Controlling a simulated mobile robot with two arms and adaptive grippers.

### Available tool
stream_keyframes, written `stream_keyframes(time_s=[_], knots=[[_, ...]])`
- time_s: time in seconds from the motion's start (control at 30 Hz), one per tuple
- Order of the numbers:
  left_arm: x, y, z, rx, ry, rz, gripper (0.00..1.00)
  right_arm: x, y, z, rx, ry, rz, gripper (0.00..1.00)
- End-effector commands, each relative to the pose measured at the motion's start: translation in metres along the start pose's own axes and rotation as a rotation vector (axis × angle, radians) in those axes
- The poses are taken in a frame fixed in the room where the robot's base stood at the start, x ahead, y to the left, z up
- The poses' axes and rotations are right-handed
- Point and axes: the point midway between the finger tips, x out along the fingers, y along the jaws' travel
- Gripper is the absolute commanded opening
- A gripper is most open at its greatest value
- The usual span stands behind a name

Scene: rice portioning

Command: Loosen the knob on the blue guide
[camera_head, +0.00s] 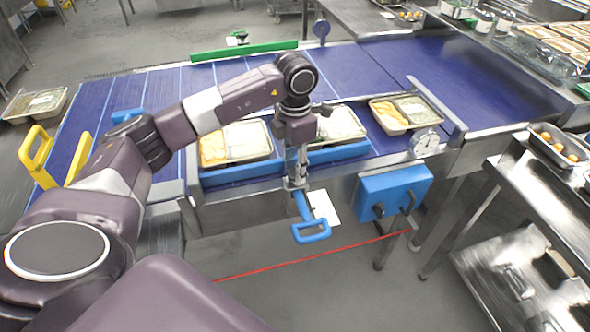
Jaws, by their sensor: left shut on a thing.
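The blue guide (236,174) runs along the near edge of the belt, in front of the food trays. My left gripper (296,180) points down at the outer side of this guide, near its middle. It is shut on the guide's knob, which the fingers mostly hide, so I cannot tell how tight the knob is. A blue loop handle (311,232) hangs just below the fingertips, with a white card (324,207) beside it. My right gripper does not show.
Filled trays (402,126) stand on the blue belt (440,70). A green guide (244,51) lies along the far side. A blue control box (393,192) and a round dial (424,143) sit to the right. Yellow handles (36,149) stand at left.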

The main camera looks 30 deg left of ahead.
Motion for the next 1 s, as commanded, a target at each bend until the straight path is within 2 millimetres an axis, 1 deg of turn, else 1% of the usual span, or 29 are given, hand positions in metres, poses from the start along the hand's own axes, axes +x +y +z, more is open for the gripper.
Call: stream_keyframes(time_s=[0.2,0.7,1.0], knots=[[0.000,0.001,0.000,-0.206,-0.002,0.002,0.08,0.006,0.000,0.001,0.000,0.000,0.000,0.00],[-0.001,0.001,0.001,-0.675,-0.004,0.002,0.08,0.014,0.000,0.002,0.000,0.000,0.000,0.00],[-0.002,0.001,0.001,-0.894,-0.005,0.002,0.08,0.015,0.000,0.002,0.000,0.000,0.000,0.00]])
